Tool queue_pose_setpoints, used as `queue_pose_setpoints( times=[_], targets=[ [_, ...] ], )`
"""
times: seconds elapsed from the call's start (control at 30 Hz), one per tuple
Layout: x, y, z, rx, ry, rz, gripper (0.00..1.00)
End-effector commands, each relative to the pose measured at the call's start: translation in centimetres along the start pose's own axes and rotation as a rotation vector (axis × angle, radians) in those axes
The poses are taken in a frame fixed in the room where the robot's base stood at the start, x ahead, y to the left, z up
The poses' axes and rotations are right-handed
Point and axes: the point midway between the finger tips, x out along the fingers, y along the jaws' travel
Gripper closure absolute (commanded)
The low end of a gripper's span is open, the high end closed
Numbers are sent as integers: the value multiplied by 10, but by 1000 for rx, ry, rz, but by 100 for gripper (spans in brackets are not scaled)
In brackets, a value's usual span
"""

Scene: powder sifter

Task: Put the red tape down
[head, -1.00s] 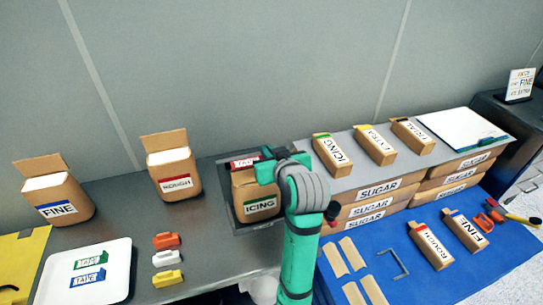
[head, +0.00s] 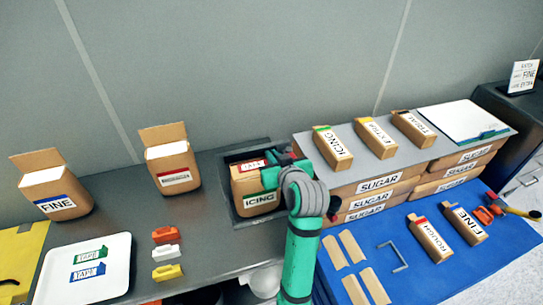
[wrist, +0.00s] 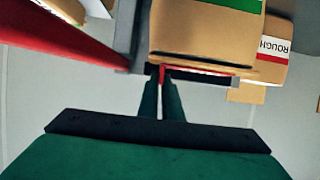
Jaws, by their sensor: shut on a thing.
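The red tape (head: 252,165), with a white label, is at the top front of the kraft bag labelled ICING (head: 261,199). I cannot tell whether it touches the bag. My green gripper (head: 272,173) is just right of the tape, partly hidden by my own wrist. In the wrist view its fingers (wrist: 162,88) are close together with a thin red part between them, beside the ICING bag (wrist: 205,35). The gripper is shut on the red tape.
The ICING bag stands in a dark recess of the grey counter. Orange, white and yellow clips (head: 167,253) and a white tray (head: 122,268) with green and blue tapes lie left. Sugar boxes (head: 375,186) stand right. The bare counter (head: 205,215) left of the recess is free.

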Motion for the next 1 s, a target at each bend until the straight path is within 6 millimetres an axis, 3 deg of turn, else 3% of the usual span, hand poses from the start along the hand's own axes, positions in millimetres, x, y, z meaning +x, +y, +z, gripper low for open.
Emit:
queue_pose_setpoints(
  times=[0.03, 0.1, 0.47, 0.67, 1.0],
  targets=[
    [1, -1, 1, -1, -1, -2, 90],
    [1, -2, 0, -1, 0, -3, 76],
    [0, -3, -3, -2, 1, -4, 76],
    [-27, -3, -2, -1, 2, -2, 76],
    [-93, -2, -2, -2, 2, -2, 76]
  ],
)
